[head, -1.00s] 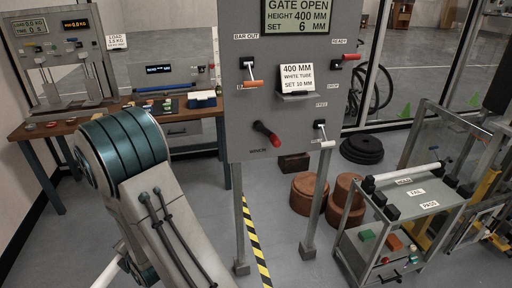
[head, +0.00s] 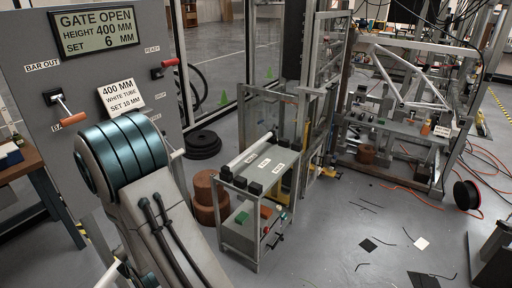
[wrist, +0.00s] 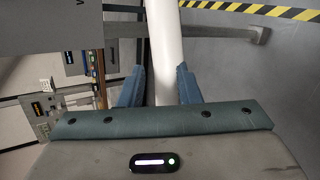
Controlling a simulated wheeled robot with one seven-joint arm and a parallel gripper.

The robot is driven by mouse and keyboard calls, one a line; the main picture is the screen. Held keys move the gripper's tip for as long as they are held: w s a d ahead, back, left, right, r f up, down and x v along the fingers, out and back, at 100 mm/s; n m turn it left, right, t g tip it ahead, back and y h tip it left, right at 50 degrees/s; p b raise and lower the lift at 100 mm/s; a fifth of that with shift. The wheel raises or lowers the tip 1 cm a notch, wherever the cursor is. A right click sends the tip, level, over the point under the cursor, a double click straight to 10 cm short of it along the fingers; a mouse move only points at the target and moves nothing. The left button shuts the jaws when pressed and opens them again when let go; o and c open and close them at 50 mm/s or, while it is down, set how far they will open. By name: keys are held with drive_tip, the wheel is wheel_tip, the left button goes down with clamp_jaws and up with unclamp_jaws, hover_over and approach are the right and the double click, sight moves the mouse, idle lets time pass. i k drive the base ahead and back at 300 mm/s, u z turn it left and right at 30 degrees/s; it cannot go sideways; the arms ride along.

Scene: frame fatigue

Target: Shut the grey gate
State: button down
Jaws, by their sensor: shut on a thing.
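My gripper (wrist: 160,85) is shut on a white tube (wrist: 167,45), with a blue finger on each side of it in the wrist view. A short pale end of a tube (head: 110,275) shows beside my arm at the lower left of the head view; my fingers are hidden there. A grey-framed clear panel (head: 262,115), which may be the gate, stands behind the small cart, well away from my gripper. I cannot tell its hinge side or how far it stands open. The display (head: 95,29) on the grey control panel (head: 35,90) reads "GATE OPEN, HEIGHT 400 MM, SET 6 MM".
A grey cart (head: 240,240) with a white tube (head: 248,149) on top stands before the clear panel. Brown round blocks (head: 205,190) and black discs (head: 203,145) lie left of it. Floor right of the cart is mostly open, with scattered rods, plates and a black reel (head: 467,195).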

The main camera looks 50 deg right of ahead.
sight(337, 69)
drive_tip(key=z, duration=2.1)
drive_tip(key=i, duration=1.65)
